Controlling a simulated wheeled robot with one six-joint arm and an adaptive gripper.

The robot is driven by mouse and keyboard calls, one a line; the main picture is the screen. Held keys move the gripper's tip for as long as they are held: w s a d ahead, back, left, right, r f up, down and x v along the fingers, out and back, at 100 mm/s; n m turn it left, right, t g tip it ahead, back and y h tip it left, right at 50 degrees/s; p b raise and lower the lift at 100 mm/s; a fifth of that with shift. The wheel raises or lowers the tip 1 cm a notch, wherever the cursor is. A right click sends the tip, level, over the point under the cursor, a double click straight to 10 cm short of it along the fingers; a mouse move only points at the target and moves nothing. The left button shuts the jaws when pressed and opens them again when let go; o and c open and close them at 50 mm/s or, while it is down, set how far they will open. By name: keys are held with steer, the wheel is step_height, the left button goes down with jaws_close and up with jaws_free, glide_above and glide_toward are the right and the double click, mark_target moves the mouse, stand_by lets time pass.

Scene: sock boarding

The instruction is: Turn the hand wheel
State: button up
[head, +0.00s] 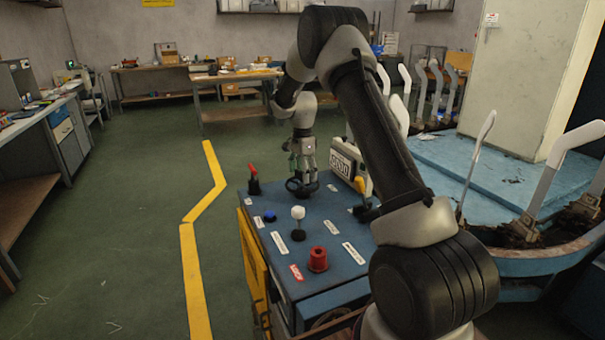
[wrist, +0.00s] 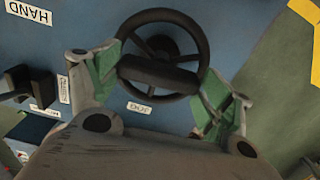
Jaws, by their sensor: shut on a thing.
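The hand wheel (head: 297,187) is small and black, at the far end of the blue control box's top. In the wrist view the hand wheel (wrist: 163,15) shows as a dark ring with a thick bar across it. My gripper (head: 302,168) reaches down over the wheel from above.
A blue machine with upright grey forms (head: 477,152) stands right. The green floor is open left.

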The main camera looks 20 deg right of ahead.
steer(key=shift+m, duration=0.4)
steer(key=o, duration=1)
step_height(320, 180, up, 12)
steer(key=shift+r, duration=0.1)
stand_by(0.5)
